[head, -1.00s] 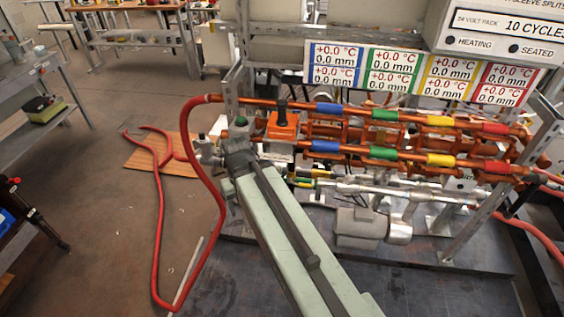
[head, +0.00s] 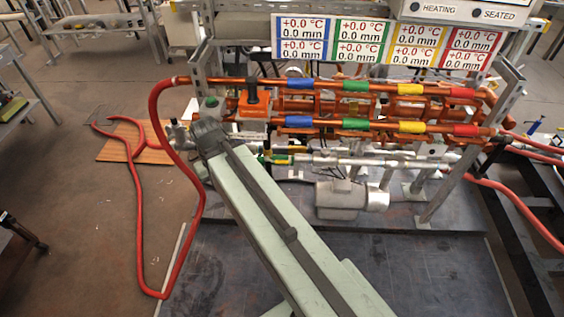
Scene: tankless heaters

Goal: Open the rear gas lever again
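My pale green arm reaches forward to the left end of the pipe rig. The dark grey end of it, with my gripper (head: 206,136), is beside the rig's left post, and the fingers cannot be made out. An orange box (head: 254,106) with an upright black handle (head: 252,88) sits on the copper pipes just right of it. Small yellow and green fittings (head: 275,159) show low behind my arm. I cannot tell which part is the rear gas lever; it may be hidden behind my arm or among the pipes.
A red hose (head: 154,130) loops from the rig's left end to the floor. A silver motor (head: 340,199) stands on the dark base plate (head: 420,260). A display panel (head: 387,42) is above the pipes. Floor at left is mostly open.

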